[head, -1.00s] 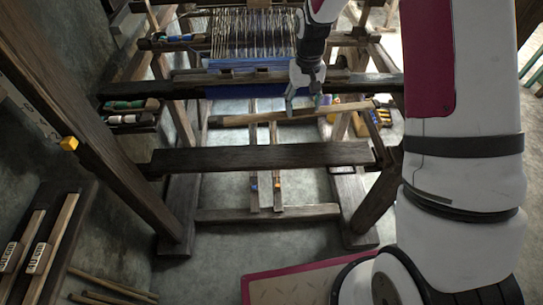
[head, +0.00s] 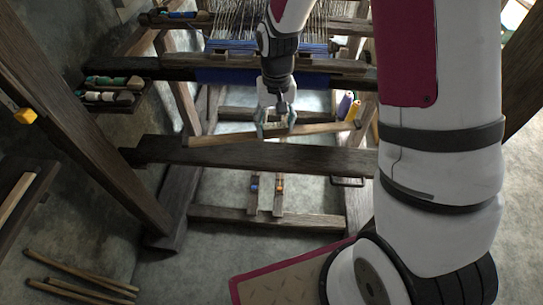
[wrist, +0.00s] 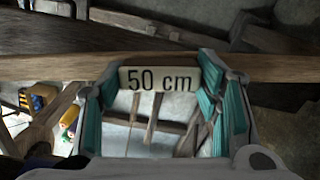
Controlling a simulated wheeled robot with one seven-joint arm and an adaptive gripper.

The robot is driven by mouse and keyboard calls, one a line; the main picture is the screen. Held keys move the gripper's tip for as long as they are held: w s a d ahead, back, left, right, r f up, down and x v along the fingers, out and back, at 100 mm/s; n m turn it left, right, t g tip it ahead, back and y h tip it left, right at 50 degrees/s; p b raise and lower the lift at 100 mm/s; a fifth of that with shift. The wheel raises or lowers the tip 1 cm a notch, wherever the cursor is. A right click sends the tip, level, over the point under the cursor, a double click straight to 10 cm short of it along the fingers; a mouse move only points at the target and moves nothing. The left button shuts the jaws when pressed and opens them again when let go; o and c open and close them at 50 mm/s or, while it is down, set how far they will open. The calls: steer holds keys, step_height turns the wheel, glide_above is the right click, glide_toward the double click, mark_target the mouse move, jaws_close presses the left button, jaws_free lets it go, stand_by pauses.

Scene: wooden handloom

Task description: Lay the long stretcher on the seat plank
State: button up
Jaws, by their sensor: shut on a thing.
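The long stretcher (head: 225,138) is a slim light-brown wooden bar. My gripper (head: 275,130) is shut on it near its middle. The stretcher is tilted slightly in the head view, its right end higher. In the wrist view the bar (wrist: 50,69) runs across between the teal finger pads, with a "50 cm" label (wrist: 160,78) at the grip. The seat plank (head: 260,157) is a dark, wide board across the loom's front. The stretcher appears just behind or above the plank's far edge; I cannot tell whether its left end touches.
The loom's dark beam with blue cloth (head: 240,76) lies behind my gripper. A tray of spools (head: 110,95) is at left, coloured cones (head: 347,106) at right. A dark upright post (head: 85,140) stands left. Loose sticks (head: 80,275) lie on the floor.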

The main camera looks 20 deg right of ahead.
steer(key=s+a+f+m+b, duration=0.1)
steer(key=s+f+b, duration=0.3)
steer(key=f+b, duration=0.3)
steer(key=s+f+m+b, duration=0.2)
steer(key=s+f+b, duration=0.2)
steer(key=f+b, duration=0.35)
glide_above(275, 156)
steer(key=shift+w+f+g+b, duration=0.15)
steer(key=shift+f+g+b, duration=0.25)
steer(key=shift+f, duration=0.35)
steer(key=shift+w, duration=0.1)
steer(key=shift+f+b, duration=0.55)
steer(key=shift+f, duration=1.15)
steer(key=shift+f, duration=0.15)
steer(key=o, duration=1.1)
steer(key=shift+o, duration=1)
